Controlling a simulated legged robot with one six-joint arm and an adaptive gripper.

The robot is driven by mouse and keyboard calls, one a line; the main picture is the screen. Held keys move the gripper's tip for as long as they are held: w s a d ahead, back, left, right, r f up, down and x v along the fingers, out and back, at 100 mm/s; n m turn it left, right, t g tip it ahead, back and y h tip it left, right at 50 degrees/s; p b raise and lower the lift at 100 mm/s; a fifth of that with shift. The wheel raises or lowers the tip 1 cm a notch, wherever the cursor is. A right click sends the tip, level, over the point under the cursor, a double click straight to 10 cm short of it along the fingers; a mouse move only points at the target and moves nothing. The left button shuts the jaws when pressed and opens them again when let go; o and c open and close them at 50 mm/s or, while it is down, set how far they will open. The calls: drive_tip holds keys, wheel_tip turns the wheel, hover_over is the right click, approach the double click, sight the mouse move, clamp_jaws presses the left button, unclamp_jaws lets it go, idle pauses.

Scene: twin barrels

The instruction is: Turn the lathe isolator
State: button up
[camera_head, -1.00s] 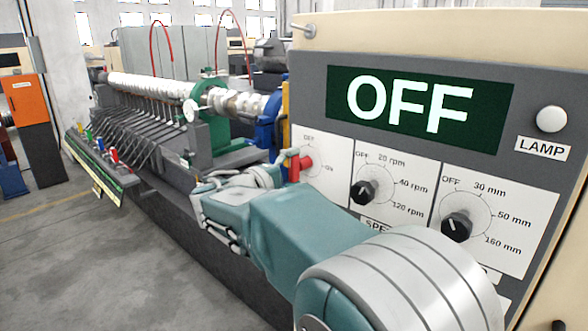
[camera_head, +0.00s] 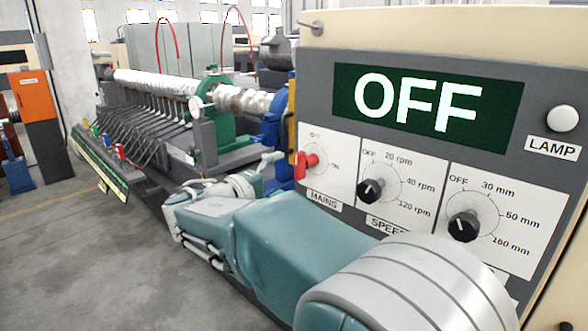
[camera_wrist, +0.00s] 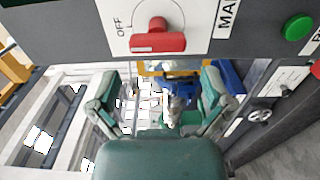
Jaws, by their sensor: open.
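The lathe isolator is a red rotary handle (camera_head: 306,163) on the white MAINS plate, at the left of the control panel. It shows in the wrist view as a red bar and hub (camera_wrist: 158,42) at the top, with OFF printed beside it. My gripper (camera_head: 272,172) is just left of the handle in the head view, apart from it. In the wrist view my gripper (camera_wrist: 160,92) has its two green fingers spread wide, with nothing between them and the handle above them. My arm hides the lower part of the panel.
The display (camera_head: 425,100) reads OFF. Black SPEED (camera_head: 371,190) and feed (camera_head: 465,226) knobs sit right of the isolator, with a LAMP button (camera_head: 562,118) above. A green button (camera_wrist: 297,27) shows in the wrist view. The lathe bed extends back left; open floor (camera_head: 60,240) lies left.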

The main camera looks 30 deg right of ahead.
drive_tip(key=v, duration=0.6)
drive_tip(key=shift+a, duration=0.3)
drive_tip(key=s+d+f+m+g+y, duration=0.2)
drive_tip(key=s+d+f+g+y, duration=0.1)
drive_tip(key=s+f+y, duration=1.15)
drive_tip(key=s+a+f+m+t+y, duration=0.1)
drive_tip(key=s+a+m+t+y, duration=0.1)
drive_tip(key=s+a, duration=0.4)
drive_tip(key=shift+s+f, duration=0.35)
drive_tip(key=shift+s, duration=0.3)
drive_tip(key=shift+y, duration=0.25)
idle(0.3)
